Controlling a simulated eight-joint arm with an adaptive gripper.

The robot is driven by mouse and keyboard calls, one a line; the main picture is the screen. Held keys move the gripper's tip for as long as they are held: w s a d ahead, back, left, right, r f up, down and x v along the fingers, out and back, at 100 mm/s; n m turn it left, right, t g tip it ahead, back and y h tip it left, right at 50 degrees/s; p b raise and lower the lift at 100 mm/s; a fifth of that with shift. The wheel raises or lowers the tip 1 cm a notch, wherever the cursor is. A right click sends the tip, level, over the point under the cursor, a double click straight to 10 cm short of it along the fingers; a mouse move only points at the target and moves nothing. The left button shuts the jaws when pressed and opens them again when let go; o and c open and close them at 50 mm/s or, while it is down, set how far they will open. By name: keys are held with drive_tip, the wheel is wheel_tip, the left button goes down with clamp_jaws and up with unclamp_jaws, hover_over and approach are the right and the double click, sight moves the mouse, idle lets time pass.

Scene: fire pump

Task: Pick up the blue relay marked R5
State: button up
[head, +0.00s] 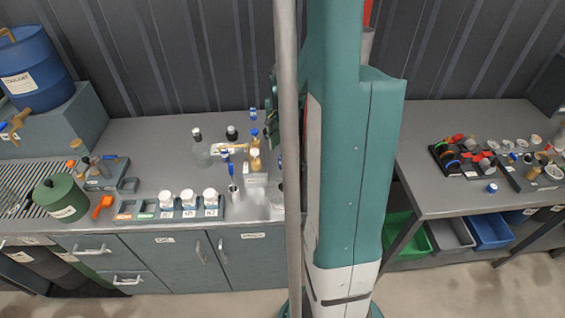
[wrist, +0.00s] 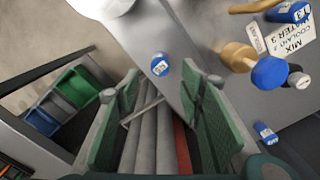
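My gripper (wrist: 158,88) shows in the wrist view with its two green fingers wide apart and nothing between them. A small blue cylinder with a white label (wrist: 160,65) lies beyond the fingertips, near the bench edge. A second blue labelled piece (wrist: 265,132) is on the grey bench right of the right finger. I cannot read R5 on either label. In the head view, a small blue piece (head: 491,187) sits on the right bench, and another blue piece (head: 253,114) stands at the back of the left bench. My gripper is mostly hidden behind my column there.
Brass valves with blue caps (wrist: 268,70) and a tag rise at the wrist view's right. A black tray (head: 462,158) with parts is on the right bench, above coloured bins (head: 450,234).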

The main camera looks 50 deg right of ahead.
sight(283, 157)
drive_tip(key=shift+f, duration=0.6)
drive_tip(key=shift+f, duration=0.1)
drive_tip(key=shift+f, duration=1.15)
drive_tip(key=shift+f, duration=0.1)
drive_tip(key=shift+f+b, duration=0.3)
drive_tip(key=shift+f, duration=2.2)
drive_tip(key=c, duration=1)
